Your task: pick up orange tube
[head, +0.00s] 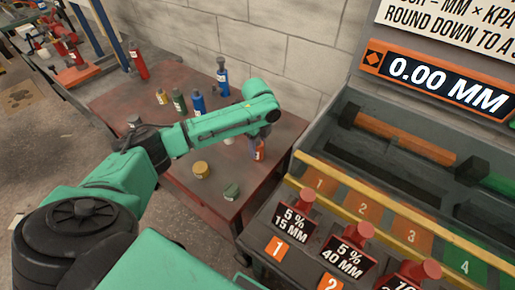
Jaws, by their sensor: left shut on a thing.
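The orange tube (259,153) is upright at the right side of the red table, with a pale label on it. My left gripper (260,143) points down over it and is shut on its upper part, which the gripper hides. I cannot tell whether the tube's base touches the table. My right gripper is not in view.
The bench frame (310,160) with red-handled plugs (295,217) stands close on the right. A block wall is behind.

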